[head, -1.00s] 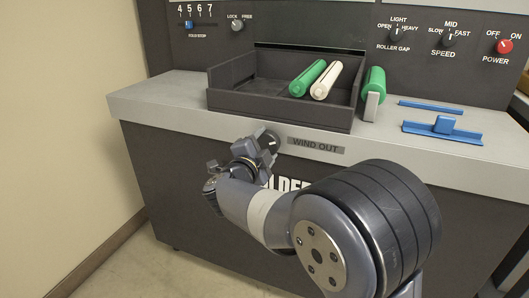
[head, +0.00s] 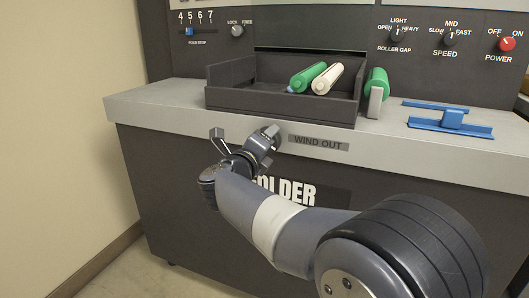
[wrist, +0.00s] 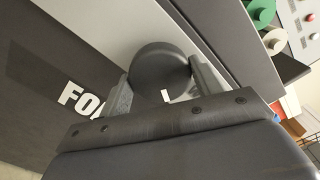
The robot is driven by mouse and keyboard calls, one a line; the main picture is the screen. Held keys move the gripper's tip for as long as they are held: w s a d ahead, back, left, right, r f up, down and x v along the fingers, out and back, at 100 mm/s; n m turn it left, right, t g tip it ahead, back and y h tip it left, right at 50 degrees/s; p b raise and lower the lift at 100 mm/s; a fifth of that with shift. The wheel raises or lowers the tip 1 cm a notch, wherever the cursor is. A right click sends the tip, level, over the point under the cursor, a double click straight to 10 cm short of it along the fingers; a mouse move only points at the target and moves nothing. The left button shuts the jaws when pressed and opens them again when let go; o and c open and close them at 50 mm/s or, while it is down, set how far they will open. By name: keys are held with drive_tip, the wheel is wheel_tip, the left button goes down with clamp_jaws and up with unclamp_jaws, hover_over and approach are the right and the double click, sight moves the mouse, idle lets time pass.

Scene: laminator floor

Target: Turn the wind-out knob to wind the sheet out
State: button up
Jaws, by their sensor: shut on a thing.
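The wind-out knob (head: 271,133) sits on the front edge of the machine, left of the WIND OUT label (head: 318,142). My gripper (head: 262,140) is at the knob and hides most of it in the head view. In the wrist view the dark round knob (wrist: 161,68) lies between my two fingers, which are shut on its sides. The tray (head: 282,104) above holds a green roll (head: 307,77) and a white roll (head: 327,78), lying tilted side by side. I see no sheet that I can make out.
Another green roll (head: 377,82) stands right of the tray behind a grey bracket (head: 375,103). A blue guide (head: 451,122) lies on the counter at right. The fold stop slider (head: 190,32) and the red power knob (head: 507,44) are on the back panel.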

drive_tip(key=m+b, duration=0.2)
drive_tip(key=m, duration=0.9)
drive_tip(key=shift+f+b, duration=0.1)
drive_tip(key=shift+b, duration=0.2)
drive_tip(key=shift+m, duration=0.4)
drive_tip(key=o, duration=1)
drive_tip(key=shift+c, duration=0.2)
drive_tip(key=shift+s, duration=0.15)
drive_tip(key=p+v, duration=0.2)
drive_tip(key=v, duration=0.8)
drive_tip(key=shift+s, duration=0.25)
drive_tip(key=shift+a, duration=0.1)
